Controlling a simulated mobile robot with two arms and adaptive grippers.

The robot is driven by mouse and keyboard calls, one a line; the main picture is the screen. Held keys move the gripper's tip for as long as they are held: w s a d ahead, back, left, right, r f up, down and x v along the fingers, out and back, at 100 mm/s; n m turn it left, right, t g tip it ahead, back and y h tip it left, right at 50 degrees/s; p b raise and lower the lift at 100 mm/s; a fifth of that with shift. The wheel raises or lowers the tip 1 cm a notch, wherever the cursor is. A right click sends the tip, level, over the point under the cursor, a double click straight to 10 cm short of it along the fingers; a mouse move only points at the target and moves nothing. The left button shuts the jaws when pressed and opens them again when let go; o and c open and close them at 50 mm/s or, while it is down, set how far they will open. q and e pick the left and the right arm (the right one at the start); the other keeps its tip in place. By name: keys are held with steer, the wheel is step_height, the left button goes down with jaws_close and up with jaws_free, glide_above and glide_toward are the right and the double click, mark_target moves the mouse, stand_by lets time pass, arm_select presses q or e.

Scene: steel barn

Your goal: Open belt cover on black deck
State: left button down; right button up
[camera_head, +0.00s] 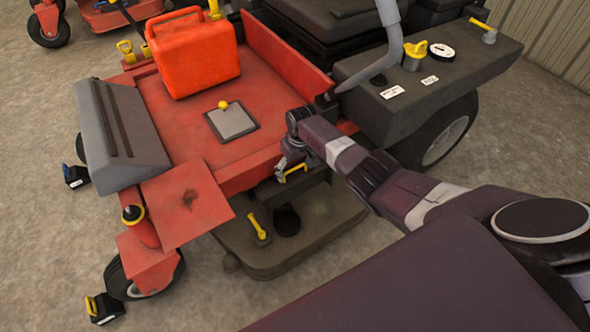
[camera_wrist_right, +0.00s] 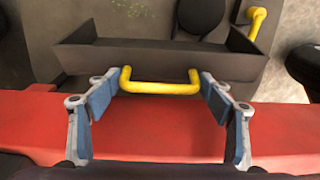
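The belt cover appears as a dark, tray-like piece (camera_wrist_right: 230,62) with a yellow bar handle (camera_wrist_right: 160,87) on its edge, over the black deck (camera_head: 315,230). In the head view the yellow handle (camera_head: 293,171) shows just below my right gripper (camera_head: 289,160). In the right wrist view my right gripper (camera_wrist_right: 160,85) is open, with one blue-padded finger near each end of the handle. A small gap seems to show at each side; I cannot tell if either finger touches. The cover is partly hidden by the gripper in the head view. My left gripper is out of view.
The red mower platform (camera_head: 185,130) lies beside the deck and carries an orange can (camera_head: 193,55). A yellow lever (camera_head: 257,228) stands on the deck. A rear wheel (camera_head: 445,135) is close to my right arm.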

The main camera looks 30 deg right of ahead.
steer(key=o, duration=0.4)
steer(key=shift+w+r, duration=0.15)
step_height(320, 180, up, 12)
steer(key=s, duration=0.1)
steer(key=shift+s, duration=0.4)
stand_by(0.4)
